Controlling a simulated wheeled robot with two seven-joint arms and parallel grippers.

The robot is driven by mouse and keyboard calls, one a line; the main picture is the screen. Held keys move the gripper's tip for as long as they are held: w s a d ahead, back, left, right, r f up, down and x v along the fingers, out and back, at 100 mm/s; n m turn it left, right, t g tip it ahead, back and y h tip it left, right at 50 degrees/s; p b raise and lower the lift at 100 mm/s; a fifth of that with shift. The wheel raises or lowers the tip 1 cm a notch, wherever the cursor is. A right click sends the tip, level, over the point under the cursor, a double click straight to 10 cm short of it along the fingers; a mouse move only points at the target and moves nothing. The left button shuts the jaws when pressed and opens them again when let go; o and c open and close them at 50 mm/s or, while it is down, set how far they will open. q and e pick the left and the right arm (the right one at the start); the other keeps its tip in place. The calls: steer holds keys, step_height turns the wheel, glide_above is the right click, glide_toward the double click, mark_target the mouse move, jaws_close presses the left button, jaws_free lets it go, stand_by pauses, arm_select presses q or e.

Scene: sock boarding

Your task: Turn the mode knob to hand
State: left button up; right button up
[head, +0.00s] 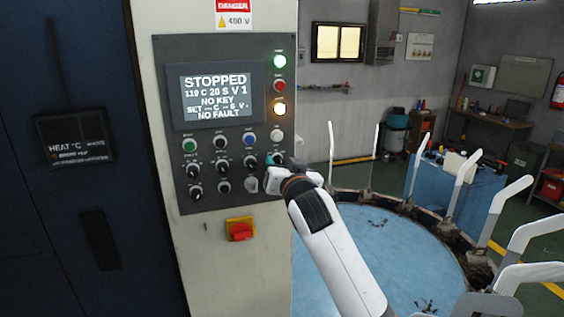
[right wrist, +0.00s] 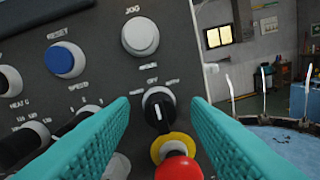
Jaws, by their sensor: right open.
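The mode knob (right wrist: 158,110) is a round black knob with a white pointer line, on the grey control panel (head: 220,60). In the right wrist view its line points roughly up, towards the OFF label; the labels on either side are too blurred to read surely. My right gripper (right wrist: 161,104) is open, its teal fingers to the left and right of the knob, with gaps on both sides. In the head view the right gripper (head: 275,161) is at the panel's lower right and hides the knob. My left gripper is not in view.
A red button with a yellow ring (right wrist: 177,165) sits just below the knob. A white JOG button (right wrist: 140,37) is above and a blue RESET button (right wrist: 65,60) is upper left. The display (head: 215,95) reads STOPPED. A red-yellow switch (head: 240,230) is below the panel.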

jaws_close()
steer(key=shift+n, duration=4.6)
